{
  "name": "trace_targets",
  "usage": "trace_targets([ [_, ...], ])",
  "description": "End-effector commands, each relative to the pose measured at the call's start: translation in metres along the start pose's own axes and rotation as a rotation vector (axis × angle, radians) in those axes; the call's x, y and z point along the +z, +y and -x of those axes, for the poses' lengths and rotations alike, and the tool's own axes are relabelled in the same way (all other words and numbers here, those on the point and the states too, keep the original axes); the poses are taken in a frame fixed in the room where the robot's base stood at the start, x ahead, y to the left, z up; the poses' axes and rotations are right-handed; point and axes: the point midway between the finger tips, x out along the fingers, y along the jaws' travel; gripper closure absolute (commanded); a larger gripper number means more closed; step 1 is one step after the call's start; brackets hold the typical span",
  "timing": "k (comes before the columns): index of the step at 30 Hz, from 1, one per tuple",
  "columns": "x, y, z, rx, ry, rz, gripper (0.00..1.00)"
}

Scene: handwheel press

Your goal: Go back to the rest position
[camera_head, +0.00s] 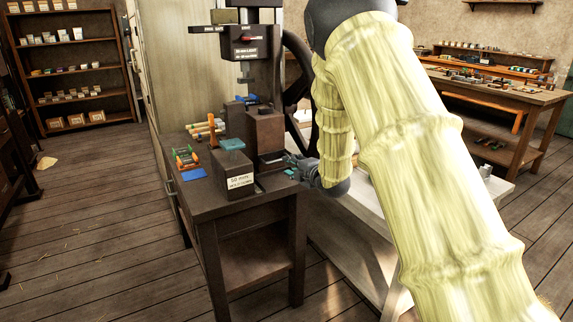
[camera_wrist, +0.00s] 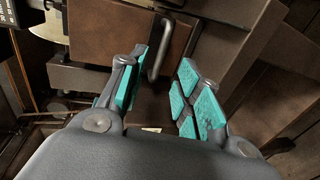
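My gripper (camera_wrist: 162,88) is open in the wrist view, its teal-padded fingers apart with nothing held between them. A grey metal handle (camera_wrist: 158,48) on a brown block lies just beyond the gap, nearer the left finger; I cannot tell whether they touch. In the head view my gripper (camera_head: 298,163) is low at the right side of the press (camera_head: 266,130), close to its dark base. My arm covers much of the right half of this view. The dark handwheel (camera_head: 297,75) is partly hidden behind my arm.
The press stands on a dark bench (camera_head: 215,200) with a labelled block (camera_head: 233,172), a blue pad (camera_head: 194,174) and a small rack (camera_head: 187,157). A pale table (camera_head: 345,228) is beside it. A workbench (camera_head: 500,92) stands back right. The floor at left is open.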

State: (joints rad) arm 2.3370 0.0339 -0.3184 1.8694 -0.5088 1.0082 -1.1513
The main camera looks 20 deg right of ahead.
Motion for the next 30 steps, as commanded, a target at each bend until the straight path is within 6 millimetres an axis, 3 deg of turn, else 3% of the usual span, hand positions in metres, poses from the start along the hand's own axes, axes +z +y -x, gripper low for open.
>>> trace_targets([
  [7,0.000,0.000,0.015,-0.001,-0.001,0.000,0.66],
  [22,0.000,-0.003,0.015,-0.003,-0.001,-0.004,0.66],
  [26,-0.005,-0.029,0.018,-0.039,-0.009,-0.059,0.66],
  [30,-0.018,-0.093,0.029,-0.132,-0.043,-0.202,0.66],
])
